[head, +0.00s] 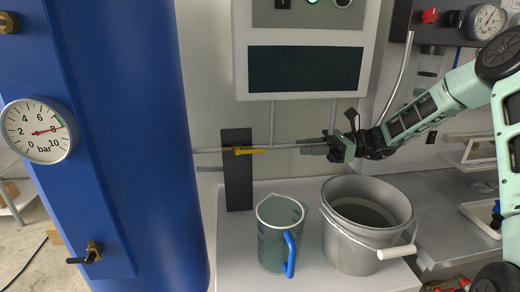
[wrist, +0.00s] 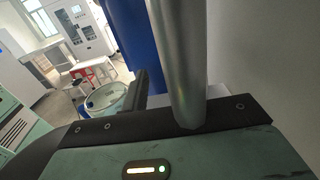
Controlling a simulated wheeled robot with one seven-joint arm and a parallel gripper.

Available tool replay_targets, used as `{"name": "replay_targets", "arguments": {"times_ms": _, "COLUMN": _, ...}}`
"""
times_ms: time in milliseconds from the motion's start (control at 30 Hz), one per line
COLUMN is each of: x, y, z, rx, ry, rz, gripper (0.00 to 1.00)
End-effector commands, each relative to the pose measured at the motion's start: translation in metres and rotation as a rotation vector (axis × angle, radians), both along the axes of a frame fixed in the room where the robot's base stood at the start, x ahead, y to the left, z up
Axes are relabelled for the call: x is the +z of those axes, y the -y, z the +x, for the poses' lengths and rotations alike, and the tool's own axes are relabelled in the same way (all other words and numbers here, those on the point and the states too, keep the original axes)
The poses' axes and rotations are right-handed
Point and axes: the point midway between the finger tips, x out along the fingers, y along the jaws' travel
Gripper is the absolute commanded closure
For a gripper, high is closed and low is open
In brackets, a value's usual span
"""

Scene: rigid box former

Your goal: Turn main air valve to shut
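The valve's yellow lever (head: 250,151) lies level, in line with the grey horizontal pipe (head: 285,147), in front of a dark upright plate (head: 237,185). My gripper (head: 308,146) is to the right of the lever, pointing left along the pipe and apart from the lever. Its two dark fingers look spread, with nothing seen held. In the wrist view, a thick grey tube (wrist: 177,60) runs up close past my gripper (wrist: 178,92). One dark finger shows left of the tube; the other is mostly hidden. The lever is not visible there.
A tall blue tank (head: 130,120) with a pressure gauge (head: 37,131) stands at the left. A clear jug (head: 275,240) and a grey bucket (head: 350,250) stand on the bench below my gripper. A control cabinet (head: 305,20) hangs above.

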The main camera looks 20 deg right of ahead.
Motion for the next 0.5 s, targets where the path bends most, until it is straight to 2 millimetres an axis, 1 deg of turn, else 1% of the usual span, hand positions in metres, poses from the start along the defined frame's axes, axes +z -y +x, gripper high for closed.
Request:
{"name": "replay_targets", "arguments": {"times_ms": 33, "x": 0.001, "y": -0.012, "z": 0.001, "rx": 0.004, "ry": -0.001, "rz": 0.001, "gripper": 0.72}}
{"name": "replay_targets", "arguments": {"times_ms": 300, "x": 0.001, "y": -0.068, "z": 0.012, "rx": 0.006, "ry": -0.001, "rz": 0.000, "gripper": 0.72}}
{"name": "replay_targets", "arguments": {"times_ms": 500, "x": 0.001, "y": -0.103, "z": 0.019, "rx": 0.004, "ry": 0.000, "rz": -0.001, "gripper": 0.72}}
